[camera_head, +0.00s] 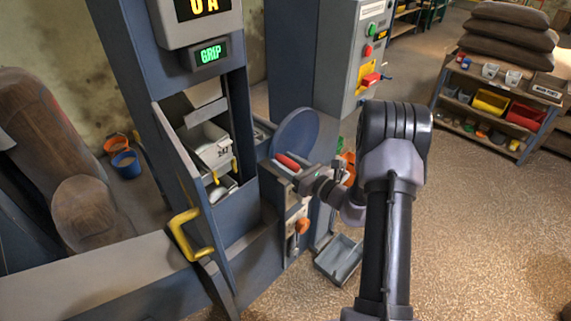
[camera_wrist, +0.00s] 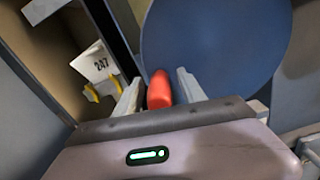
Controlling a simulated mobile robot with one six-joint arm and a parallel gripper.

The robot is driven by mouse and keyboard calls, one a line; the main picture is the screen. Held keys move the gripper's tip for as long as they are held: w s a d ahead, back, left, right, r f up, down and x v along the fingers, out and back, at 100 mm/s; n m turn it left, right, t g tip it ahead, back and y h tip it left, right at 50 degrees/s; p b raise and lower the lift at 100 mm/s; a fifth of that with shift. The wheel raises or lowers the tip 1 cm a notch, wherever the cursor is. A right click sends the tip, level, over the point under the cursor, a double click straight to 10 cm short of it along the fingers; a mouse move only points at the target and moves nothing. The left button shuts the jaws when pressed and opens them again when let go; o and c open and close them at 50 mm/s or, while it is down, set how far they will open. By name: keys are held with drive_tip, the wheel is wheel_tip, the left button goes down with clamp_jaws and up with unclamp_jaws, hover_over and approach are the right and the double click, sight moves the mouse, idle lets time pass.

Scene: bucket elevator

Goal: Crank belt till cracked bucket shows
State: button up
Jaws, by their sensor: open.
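The blue crank wheel (camera_head: 296,132) sits on the side of the elevator casing, with a red handle (camera_head: 288,161) on it. My gripper (camera_head: 293,169) is at this handle. In the wrist view the red handle (camera_wrist: 159,92) stands between the two open fingers of my gripper (camera_wrist: 160,88), not visibly clamped. A pale bucket (camera_head: 208,147) shows in the casing opening, with another lower down. In the wrist view the bucket (camera_wrist: 95,64) carries the number 247 and sits by yellow clips. I see no clear crack on it; its far sides are hidden.
A green display (camera_head: 208,53) on the casing reads GRIP. A yellow handle (camera_head: 188,235) sticks out at the front left. A grey control box (camera_head: 357,55) stands behind the wheel. A grey tray (camera_head: 341,259) lies on the floor; the floor at right is clear.

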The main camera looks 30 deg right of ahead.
clamp_jaws()
idle(1.4)
